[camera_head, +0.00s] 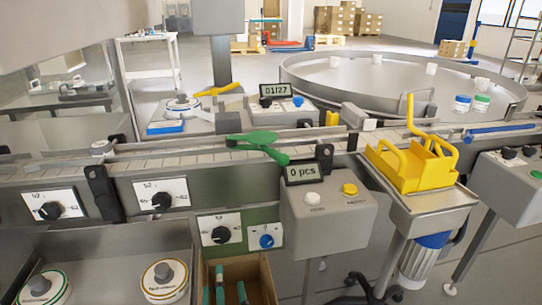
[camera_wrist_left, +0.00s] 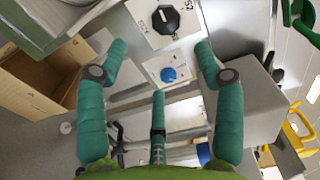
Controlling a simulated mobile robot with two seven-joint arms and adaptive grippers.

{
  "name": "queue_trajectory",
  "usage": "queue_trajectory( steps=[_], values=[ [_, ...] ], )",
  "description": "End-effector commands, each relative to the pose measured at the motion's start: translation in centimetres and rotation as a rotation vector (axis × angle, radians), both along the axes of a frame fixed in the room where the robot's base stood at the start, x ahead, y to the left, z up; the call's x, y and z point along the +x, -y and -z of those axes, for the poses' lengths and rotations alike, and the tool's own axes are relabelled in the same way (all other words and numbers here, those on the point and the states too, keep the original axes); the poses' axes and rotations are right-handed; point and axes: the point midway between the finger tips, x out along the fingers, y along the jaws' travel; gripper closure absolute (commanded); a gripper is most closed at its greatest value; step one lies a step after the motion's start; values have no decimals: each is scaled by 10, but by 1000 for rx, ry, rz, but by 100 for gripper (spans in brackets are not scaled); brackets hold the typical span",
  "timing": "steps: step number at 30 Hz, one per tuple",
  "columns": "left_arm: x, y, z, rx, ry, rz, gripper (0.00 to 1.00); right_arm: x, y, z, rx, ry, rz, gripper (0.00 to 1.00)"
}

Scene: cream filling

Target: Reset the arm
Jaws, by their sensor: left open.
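My left gripper (camera_head: 222,287) shows at the bottom of the head view, only its teal fingers in sight. In the left wrist view the three fingers of the left gripper (camera_wrist_left: 159,72) are spread wide with nothing between them. Beyond them is a grey panel with a blue knob (camera_wrist_left: 168,74) and a black knob (camera_wrist_left: 165,20). In the head view the blue knob (camera_head: 266,241) and a black knob (camera_head: 221,235) sit above the fingers. I cannot judge the exact gap between fingers and panel. My right gripper is not in view.
A cardboard box (camera_head: 262,272) is below the panel. A grey control box (camera_head: 325,225) reading "0 pcs" stands to the right. A yellow tray (camera_head: 400,180) is farther right. Round-lidded tubs (camera_head: 165,280) stand in the metal bin at lower left. A conveyor (camera_head: 165,160) runs behind.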

Motion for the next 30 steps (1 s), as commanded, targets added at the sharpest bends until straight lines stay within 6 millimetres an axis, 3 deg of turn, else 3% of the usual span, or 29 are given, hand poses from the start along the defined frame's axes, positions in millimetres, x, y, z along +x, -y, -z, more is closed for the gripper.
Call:
queue_trajectory(
  steps=[2, 4, 8, 12, 16, 19, 24, 27, 30],
  values=[
    [3, 7, 20, -23, -62, 31, 32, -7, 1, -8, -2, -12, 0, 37],
    [5, 15, 54, -70, -156, 69, 32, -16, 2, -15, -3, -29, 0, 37],
    [-13, 24, 143, -221, -396, 119, 32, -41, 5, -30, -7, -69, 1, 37],
    [-66, 14, 235, -440, -656, 74, 32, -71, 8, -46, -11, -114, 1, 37],
    [-140, -9, 299, -665, -862, -67, 32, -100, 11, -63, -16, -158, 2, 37],
    [-204, -32, 330, -839, -974, -235, 32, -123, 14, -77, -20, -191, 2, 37],
    [-299, -69, 351, -1068, -1051, -543, 32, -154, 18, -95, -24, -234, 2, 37],
    [-335, -82, 354, -1146, -1053, -677, 32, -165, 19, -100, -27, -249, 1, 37],
    [-353, -89, 355, -1184, -1046, -748, 32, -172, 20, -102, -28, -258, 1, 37]
  ],
)
